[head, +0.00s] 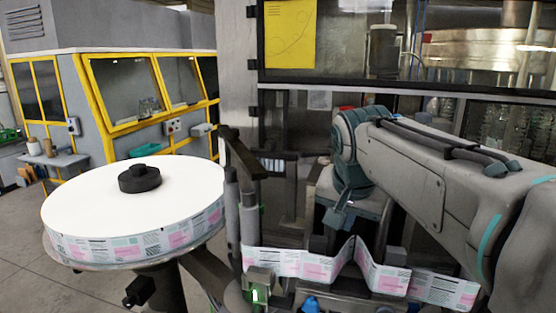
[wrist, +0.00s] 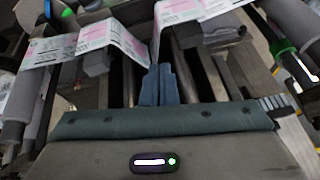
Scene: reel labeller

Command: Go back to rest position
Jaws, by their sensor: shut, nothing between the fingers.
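My gripper (head: 338,216) hangs at the end of my arm, above and just behind the printed label strip (head: 300,264) in the head view. In the wrist view its fingers (wrist: 158,86) are together with nothing between them. The strip also shows at the top of the wrist view (wrist: 110,40), with a raised fold near the fingertips. I cannot tell whether the fingertips touch it. The large white label reel (head: 95,205) with a black hub (head: 139,178) lies flat on its turntable at the left.
The labeller's rollers and brackets (head: 250,215) stand close around my gripper. A dark-framed glazed machine (head: 400,45) with a yellow sheet (head: 290,32) is behind. A grey enclosure with yellow window frames (head: 120,90) stands at back left. Open floor (head: 22,240) shows at the far left.

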